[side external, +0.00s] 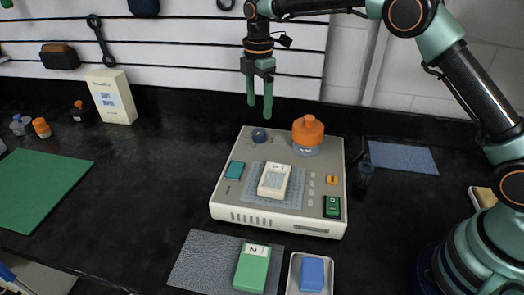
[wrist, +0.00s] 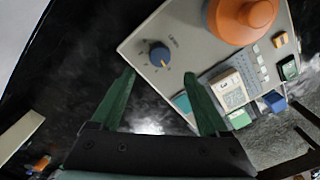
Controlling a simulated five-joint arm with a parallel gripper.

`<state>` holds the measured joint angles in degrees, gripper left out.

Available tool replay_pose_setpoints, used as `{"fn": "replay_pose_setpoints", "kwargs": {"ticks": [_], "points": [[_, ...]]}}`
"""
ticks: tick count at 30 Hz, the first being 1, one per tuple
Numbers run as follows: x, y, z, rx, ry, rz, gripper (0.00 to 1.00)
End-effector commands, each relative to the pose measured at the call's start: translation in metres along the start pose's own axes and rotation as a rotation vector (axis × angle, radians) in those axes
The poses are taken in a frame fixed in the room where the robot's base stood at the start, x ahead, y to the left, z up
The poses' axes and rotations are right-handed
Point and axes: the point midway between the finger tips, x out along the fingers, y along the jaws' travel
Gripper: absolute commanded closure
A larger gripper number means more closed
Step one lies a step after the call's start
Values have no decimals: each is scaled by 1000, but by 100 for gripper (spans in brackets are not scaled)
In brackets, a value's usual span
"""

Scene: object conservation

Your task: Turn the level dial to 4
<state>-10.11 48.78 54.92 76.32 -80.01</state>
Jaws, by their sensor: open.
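The level dial (side external: 259,135) is a small round dark-blue knob at the far left corner of the pale grey device (side external: 225,203). In the wrist view the dial (wrist: 159,55) shows a light pointer mark and a ring of small marks, with the word LEVEL beside it. The numbers are too small to read, so I cannot tell its setting. My gripper (side external: 259,109) is open and empty, its green fingers pointing down above the dial and apart from it. In the wrist view the dial appears just beyond the gap between the fingertips (wrist: 160,75).
An orange-capped jar (side external: 307,131) stands right of the dial on the device. A white box (side external: 274,180), teal block (side external: 235,170) and dark green block (side external: 332,207) also sit on it. A green box (side external: 252,269) and a tray with a blue block (side external: 312,274) lie in front.

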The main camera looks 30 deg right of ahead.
Motion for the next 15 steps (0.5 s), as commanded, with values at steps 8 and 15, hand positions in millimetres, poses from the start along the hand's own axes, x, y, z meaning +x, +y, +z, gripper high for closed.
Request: {"fn": "replay_pose_setpoints", "kwargs": {"ticks": [8,15], "points": [[54,-1,0,2,-1,-4,22],[79,-1,0,2,0,-1,22]]}}
